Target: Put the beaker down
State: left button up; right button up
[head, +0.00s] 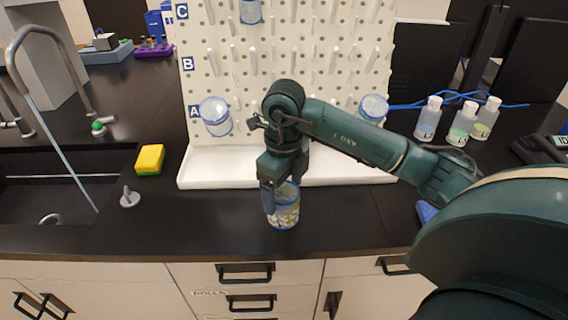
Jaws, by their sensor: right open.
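A clear beaker with blue bands and pale yellow-green contents (285,212) stands upright on the black countertop (350,225), near its front edge. My right gripper (280,198) comes down from above and is at the beaker's upper part. Its jaws are open, with a finger on the left side of the beaker's rim. The gripper and wrist hide part of the rim, and I cannot tell whether the fingers touch it. My left gripper is not in view.
A white pegboard (285,60) with a tray base stands behind, holding beakers at left (215,115), right (373,108) and top (250,11). A sponge (149,159) and sink (50,190) are left. Several bottles (463,122) stand right. Counter beside the beaker is clear.

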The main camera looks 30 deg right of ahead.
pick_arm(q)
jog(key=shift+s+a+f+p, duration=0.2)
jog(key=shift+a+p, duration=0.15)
pick_arm(e)
notch_tip(320, 180, up, 9)
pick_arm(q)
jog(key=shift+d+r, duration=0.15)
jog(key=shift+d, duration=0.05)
pick_arm(e)
jog(key=shift+r, duration=0.1)
